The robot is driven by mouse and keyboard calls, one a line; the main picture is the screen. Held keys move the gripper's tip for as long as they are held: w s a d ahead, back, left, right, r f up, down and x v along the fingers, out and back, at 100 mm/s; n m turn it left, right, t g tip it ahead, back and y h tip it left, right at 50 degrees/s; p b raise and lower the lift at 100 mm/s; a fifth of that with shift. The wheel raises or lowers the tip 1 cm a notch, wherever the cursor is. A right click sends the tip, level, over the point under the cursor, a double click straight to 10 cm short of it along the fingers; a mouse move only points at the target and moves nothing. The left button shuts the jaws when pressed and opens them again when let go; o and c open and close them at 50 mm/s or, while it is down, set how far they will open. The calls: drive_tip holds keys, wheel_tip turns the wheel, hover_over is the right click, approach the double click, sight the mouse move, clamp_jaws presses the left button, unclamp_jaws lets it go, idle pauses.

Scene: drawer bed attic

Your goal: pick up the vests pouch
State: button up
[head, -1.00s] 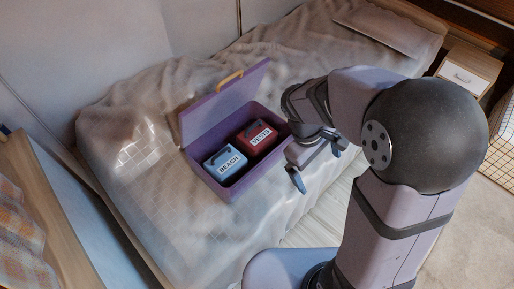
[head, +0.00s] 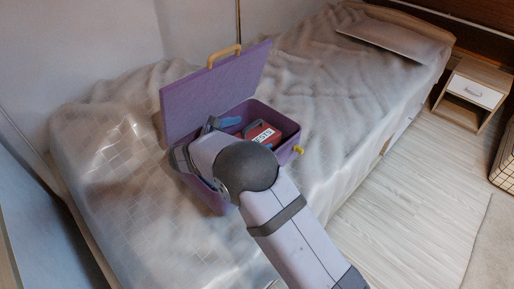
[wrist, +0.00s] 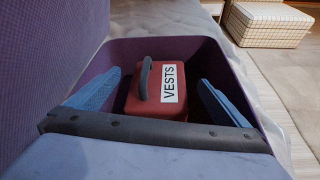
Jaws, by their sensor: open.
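The vests pouch (head: 263,136) is a red block with a dark grey handle and a white VESTS label. It sits inside an open purple case (head: 285,116) on the bed. In the wrist view the pouch (wrist: 148,102) stands upright, its handle on the top left. My gripper (wrist: 157,84) is open and empty, with one blue finger on each side of the pouch. Gaps show between the fingers and the pouch. In the head view my arm covers the near left of the case and most of my gripper. The light blue BEACH pouch is hidden there.
The case lid (head: 215,95), with a yellow handle, stands raised at the back left; in the wrist view it fills the left side. The case walls (wrist: 208,48) surround the fingers closely. A rumpled bedspread (head: 110,190) lies around. A nightstand (head: 472,92) stands far right.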

sight(265, 129)
drive_tip(key=shift+b+x, duration=0.5)
drive_tip(key=shift+x, duration=3.2)
drive_tip(key=shift+f, duration=0.1)
drive_tip(key=c, duration=1)
